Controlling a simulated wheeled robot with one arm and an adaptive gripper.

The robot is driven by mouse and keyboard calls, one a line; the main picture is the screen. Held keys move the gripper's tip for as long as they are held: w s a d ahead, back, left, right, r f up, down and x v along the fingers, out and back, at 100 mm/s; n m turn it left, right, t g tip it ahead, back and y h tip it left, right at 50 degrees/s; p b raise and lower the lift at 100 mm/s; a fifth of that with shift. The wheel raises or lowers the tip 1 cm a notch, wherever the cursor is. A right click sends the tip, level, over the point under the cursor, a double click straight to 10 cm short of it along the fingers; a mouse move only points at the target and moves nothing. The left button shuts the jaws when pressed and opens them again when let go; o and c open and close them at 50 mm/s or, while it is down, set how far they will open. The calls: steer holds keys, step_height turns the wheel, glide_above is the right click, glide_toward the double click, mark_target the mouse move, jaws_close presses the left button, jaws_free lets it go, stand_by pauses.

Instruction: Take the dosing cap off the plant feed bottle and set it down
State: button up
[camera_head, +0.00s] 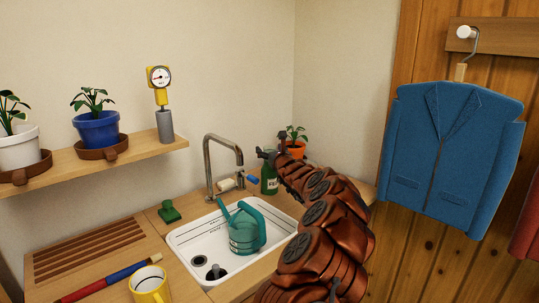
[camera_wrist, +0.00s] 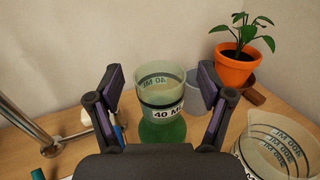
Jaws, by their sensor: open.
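The plant feed bottle is green (camera_head: 269,184) and stands on the counter behind the sink's right side. In the wrist view its green body (camera_wrist: 163,131) shows below the dosing cap. The dosing cap (camera_wrist: 160,85) is a clear, cup-shaped piece with a "40 ML" label, upright on top of the bottle. My gripper (camera_wrist: 161,80) is open, with one finger left of the cap and one right of it. Gaps show between both fingers and the cap. In the head view my gripper (camera_head: 270,154) is over the bottle and hides its top.
An orange plant pot (camera_wrist: 235,66) stands behind right, with a grey cup (camera_wrist: 193,98) nearer. A clear measuring vessel (camera_wrist: 275,150) is at front right. The tap (camera_head: 208,165) and sink with a teal watering can (camera_head: 245,232) are left of my arm.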

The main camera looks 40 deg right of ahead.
steer(key=shift+w+d, duration=0.1)
steer(key=shift+w, duration=0.15)
